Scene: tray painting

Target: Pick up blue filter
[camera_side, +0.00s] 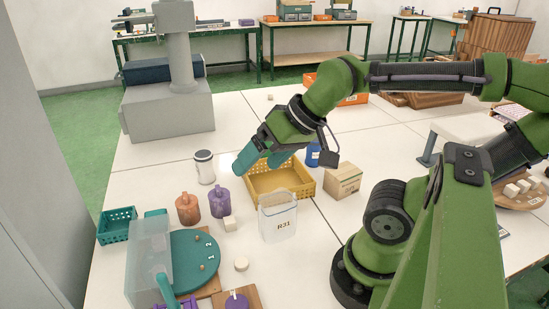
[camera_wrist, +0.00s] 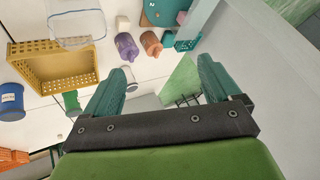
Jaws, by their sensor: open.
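The blue filter appears to be the blue cylinder (camera_side: 313,155) standing behind the yellow basket in the side view, partly hidden by the basket and my arm. In the wrist view it shows as a blue cylinder (camera_wrist: 10,102) at the left edge, with a pale label. My gripper (camera_side: 262,160) is tilted above the table near the basket's back left side. In the wrist view its teal fingers (camera_wrist: 165,68) are spread wide with nothing held between them. The blue cylinder is well outside the fingers, to their left in the wrist view.
The yellow basket (camera_side: 302,187) stands beside a cardboard box (camera_side: 343,180) and a white container (camera_side: 278,222). A white canister (camera_side: 204,168), orange bottle (camera_side: 188,209) and purple bottle (camera_side: 219,203) stand left. A green cylinder (camera_wrist: 72,102) is beside the basket in the wrist view.

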